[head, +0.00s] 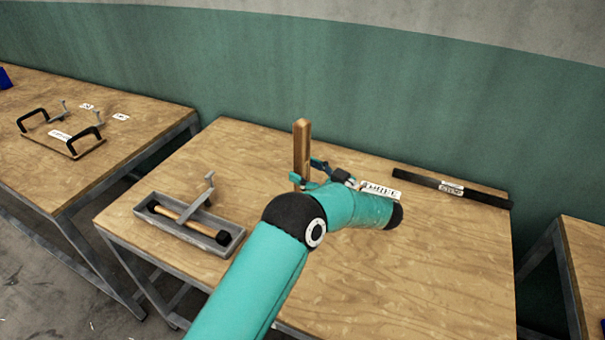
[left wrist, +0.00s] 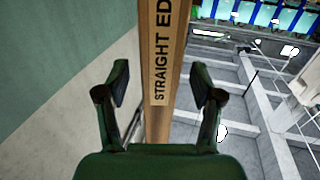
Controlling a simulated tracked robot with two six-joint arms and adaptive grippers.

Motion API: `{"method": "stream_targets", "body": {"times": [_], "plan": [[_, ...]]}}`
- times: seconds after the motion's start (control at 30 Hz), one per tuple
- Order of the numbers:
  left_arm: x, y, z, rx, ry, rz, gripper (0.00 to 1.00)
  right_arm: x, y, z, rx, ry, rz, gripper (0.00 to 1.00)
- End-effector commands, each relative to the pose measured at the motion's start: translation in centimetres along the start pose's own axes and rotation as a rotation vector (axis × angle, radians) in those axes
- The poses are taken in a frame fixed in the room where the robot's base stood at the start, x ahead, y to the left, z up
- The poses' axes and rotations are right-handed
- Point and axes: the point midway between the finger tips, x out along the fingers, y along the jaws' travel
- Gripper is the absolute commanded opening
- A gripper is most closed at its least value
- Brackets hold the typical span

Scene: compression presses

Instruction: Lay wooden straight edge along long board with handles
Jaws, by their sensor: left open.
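The wooden straight edge (head: 302,145) stands upright over the middle table in the head view. In the left wrist view the straight edge (left wrist: 161,60) runs between my fingers, its black lettering facing me. My left gripper (head: 312,177) is open around its lower part; the wrist view shows the left gripper's fingers (left wrist: 160,95) apart, with a gap on each side. Its lower end is hidden, so I cannot tell whether it touches the table. The long board with handles (head: 80,143) lies on the left table, with two black handles, metal clamps and a white label. My right gripper is not in view.
On the middle table (head: 420,260), a grey tray (head: 155,222) holding a wooden-handled bar is at left. A long black bar (head: 430,181) lies at the back right. A white label (head: 380,190) shows behind my arm. A gap separates the left table (head: 130,105) from the middle one.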

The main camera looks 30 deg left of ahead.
Motion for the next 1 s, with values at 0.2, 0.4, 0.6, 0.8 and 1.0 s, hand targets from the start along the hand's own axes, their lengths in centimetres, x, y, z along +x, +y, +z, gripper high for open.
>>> {"method": "stream_targets", "body": {"times": [0.2, 0.4, 0.6, 0.8, 1.0], "plan": [[0.27, 0.0, 0.14, 0.001, 0.0, 0.001, 0.67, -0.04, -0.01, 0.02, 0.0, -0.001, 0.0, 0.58], [0.27, -0.02, 0.12, 0.001, 0.0, 0.0, 0.4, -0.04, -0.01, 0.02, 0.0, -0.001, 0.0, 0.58], [0.27, -0.03, 0.1, 0.0, 0.0, 0.0, 0.07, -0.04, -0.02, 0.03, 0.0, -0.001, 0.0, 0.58], [0.29, -0.04, 0.03, -0.001, 0.001, 0.0, 0.0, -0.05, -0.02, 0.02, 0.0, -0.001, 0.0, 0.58], [0.3, -0.04, -0.18, -0.001, 0.001, -0.001, 0.0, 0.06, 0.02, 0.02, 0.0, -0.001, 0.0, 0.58]]}}
